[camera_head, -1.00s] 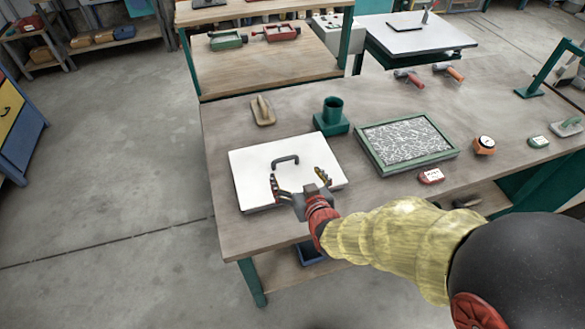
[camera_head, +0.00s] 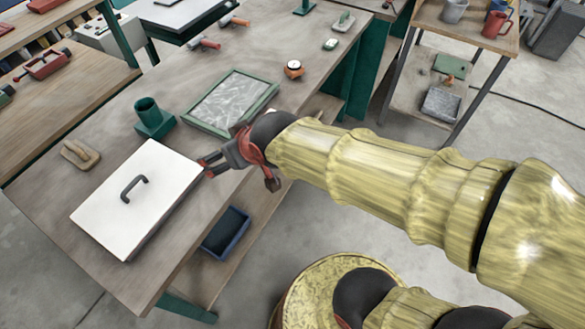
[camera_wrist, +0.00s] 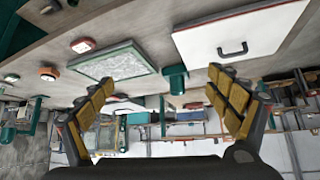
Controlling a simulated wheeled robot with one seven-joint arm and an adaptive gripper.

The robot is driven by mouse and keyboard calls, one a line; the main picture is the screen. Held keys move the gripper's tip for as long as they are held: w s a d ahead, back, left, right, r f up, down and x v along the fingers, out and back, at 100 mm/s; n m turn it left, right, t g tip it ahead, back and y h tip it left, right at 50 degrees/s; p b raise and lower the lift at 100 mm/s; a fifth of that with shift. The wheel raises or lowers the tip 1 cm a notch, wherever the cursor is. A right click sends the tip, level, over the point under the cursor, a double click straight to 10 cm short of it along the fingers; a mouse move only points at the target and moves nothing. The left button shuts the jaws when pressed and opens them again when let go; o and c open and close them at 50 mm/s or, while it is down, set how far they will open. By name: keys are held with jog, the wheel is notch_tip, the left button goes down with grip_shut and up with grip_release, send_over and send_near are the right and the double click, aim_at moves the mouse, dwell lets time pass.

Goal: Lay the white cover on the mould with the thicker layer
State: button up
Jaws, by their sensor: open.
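The white cover (camera_head: 135,205) with a dark arched handle (camera_head: 134,187) lies flat on the near left of the bench. The wrist view shows the cover (camera_wrist: 275,25) with a thin reddish edge along its side; what lies under it is mostly hidden. A green-framed mould (camera_head: 205,130) with a grey-white fibre layer lies behind it to the right, uncovered. It also shows in the wrist view (camera_wrist: 112,62). My gripper (camera_head: 207,166) is beside the cover's right corner, clear of the handle. Its fingers (camera_wrist: 162,82) are spread wide with nothing between them.
A green cup-shaped holder (camera_head: 152,118) stands between cover and mould. A wooden-handled float (camera_head: 80,154) lies left of it. A blue bin (camera_head: 226,232) sits on the lower shelf.

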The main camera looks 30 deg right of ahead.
jog(key=s+d+r+m+g+h, duration=0.1)
jog(key=s+d, duration=0.3)
jog(key=s, duration=0.3)
jog(key=s+d+r+m+g+h, duration=0.1)
jog(key=s+d+r, duration=0.1)
jog(key=s+d, duration=0.3)
jog(key=shift+s+r+g, duration=0.25)
jog(key=shift+s+g, duration=0.15)
jog(key=shift+s, duration=0.8)
